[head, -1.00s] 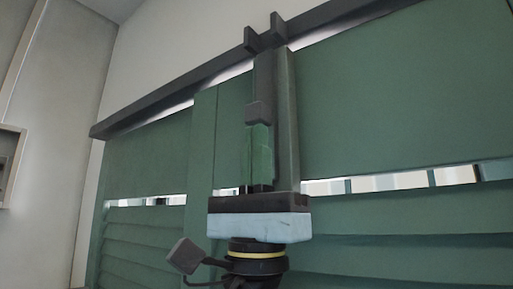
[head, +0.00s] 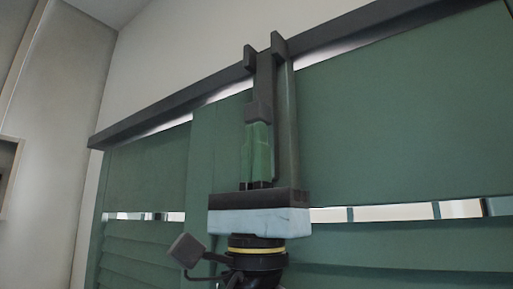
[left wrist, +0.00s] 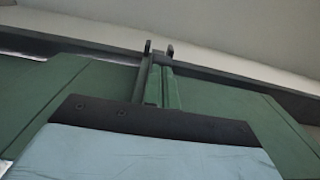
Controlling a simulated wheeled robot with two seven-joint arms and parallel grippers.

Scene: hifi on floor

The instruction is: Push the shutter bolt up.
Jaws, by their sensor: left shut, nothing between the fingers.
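The shutter bolt (head: 263,82) is a dark upright bar on the green shutter, with a blocky dark knob (head: 258,112) at its lower end. Its top lies between two dark prongs (head: 278,44) at the top rail. My left gripper (head: 257,126) points up with its green fingers closed together and empty. The fingertips are right under the knob and seem to touch it. In the left wrist view the bolt (left wrist: 151,84) is partly hidden by the gripper's fingers and body. My right gripper is not in view.
A dark rail (head: 180,104) runs across the top of the green shutter panels (head: 400,120). Louvred slats (head: 140,245) and bright gaps lie below. A pale wall (head: 65,130) with a frame at its edge stands at the left.

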